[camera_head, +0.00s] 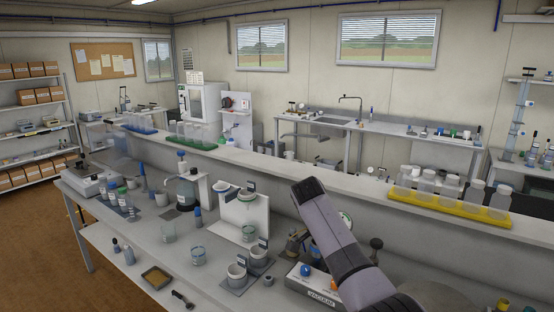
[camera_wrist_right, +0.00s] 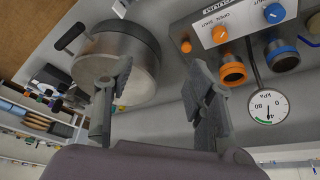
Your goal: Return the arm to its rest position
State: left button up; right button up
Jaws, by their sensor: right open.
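My right arm (camera_head: 335,240) comes up from the bottom right of the head view and reaches over the bench. Its gripper is not clearly visible there. In the right wrist view my right gripper (camera_wrist_right: 162,80) is open, with its two fingers apart and nothing between them. Behind the left finger is a round metal vessel (camera_wrist_right: 118,45) with a dark handle. My left arm and gripper are not in view.
A vacuum panel (camera_wrist_right: 225,32) with blue and orange knobs and a pressure gauge (camera_wrist_right: 268,106) lies close beyond the right finger. The bench (camera_head: 215,270) holds beakers (camera_head: 198,256). A yellow rack (camera_head: 450,205) of bottles stands on the raised shelf.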

jog(key=s+d+f+n+t+y, duration=0.15)
jog(key=s+f+n, duration=0.25)
jog(key=s+f, duration=0.55)
jog(key=s+f+n+g+y, duration=0.15)
jog(key=s+f+n, duration=0.35)
jog(key=f, duration=0.7)
jog(key=s+d+r+n+t+y, duration=0.15)
jog(key=s+n, duration=0.35)
jog(key=s, duration=0.9)
jog(key=s+d+r+n+t, duration=0.1)
jog(key=s+d+n, duration=0.25)
jog(key=s, duration=0.95)
notch_tip(320, 180, down, 32)
jog(key=s+a+g+b, duration=0.1)
jog(key=s+b, duration=0.1)
jog(key=b, duration=0.4)
pick_arm(q)
notch_tip(320, 180, down, 10)
jog(key=w+b, duration=0.1)
jog(key=b, duration=0.3)
pick_arm(e)
jog(key=s+d+f+g, duration=0.1)
jog(key=s+d+f, duration=0.2)
jog(key=s+f, duration=1.3)
notch_tip(320, 180, down, 4)
jog(key=shift+s+n, duration=0.3)
jog(key=shift+n, duration=0.15)
